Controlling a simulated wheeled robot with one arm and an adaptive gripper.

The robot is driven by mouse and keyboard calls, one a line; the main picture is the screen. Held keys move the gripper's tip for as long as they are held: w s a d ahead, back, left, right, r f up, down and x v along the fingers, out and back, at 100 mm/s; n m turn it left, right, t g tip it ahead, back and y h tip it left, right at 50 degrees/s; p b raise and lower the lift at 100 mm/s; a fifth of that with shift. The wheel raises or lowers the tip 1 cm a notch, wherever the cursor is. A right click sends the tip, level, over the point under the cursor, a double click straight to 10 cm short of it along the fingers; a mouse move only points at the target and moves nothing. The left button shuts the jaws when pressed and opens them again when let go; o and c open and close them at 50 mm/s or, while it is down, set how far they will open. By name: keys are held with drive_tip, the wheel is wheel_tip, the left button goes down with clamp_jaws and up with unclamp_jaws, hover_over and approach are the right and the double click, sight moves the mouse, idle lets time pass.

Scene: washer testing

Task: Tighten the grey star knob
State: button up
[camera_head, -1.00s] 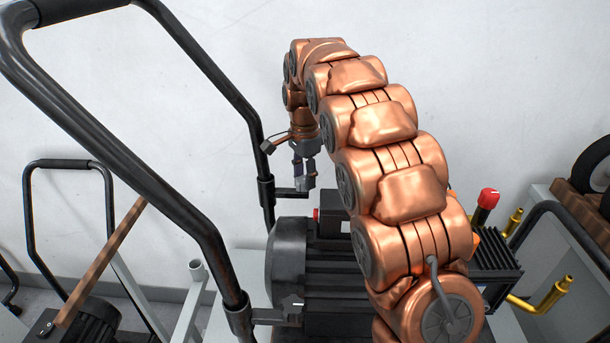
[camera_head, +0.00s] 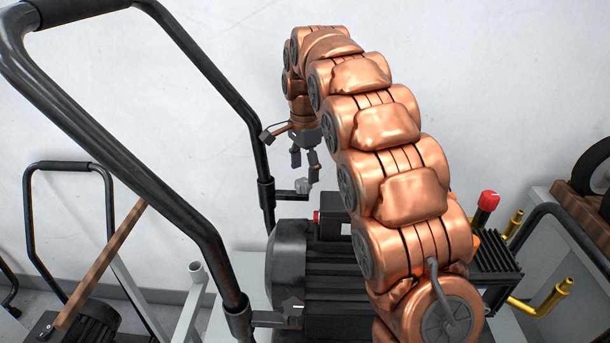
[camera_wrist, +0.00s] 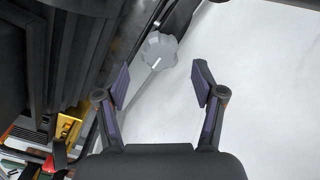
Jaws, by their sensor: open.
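The grey star knob (camera_wrist: 159,50) shows in the wrist view beyond my fingertips, a little left of the middle between them. In the head view the knob (camera_head: 303,186) sits at the far handle bracket of the washer. My gripper (camera_head: 304,164) is just above the knob, with its fingers spread and pointing down. In the wrist view my gripper (camera_wrist: 161,83) is open and empty, with a clear gap between the dark pads. The knob appears apart from both fingers. Its threaded part is hidden.
The black tubular handle (camera_head: 215,75) rises close to the left of my gripper. The black motor (camera_head: 305,270) lies below, and a red-topped part (camera_head: 487,200) stands to the right. A second handle frame (camera_head: 70,165) stands at the left. The pale wall is behind.

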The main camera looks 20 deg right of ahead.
sight(305, 181)
drive_tip(key=shift+r, duration=2.25)
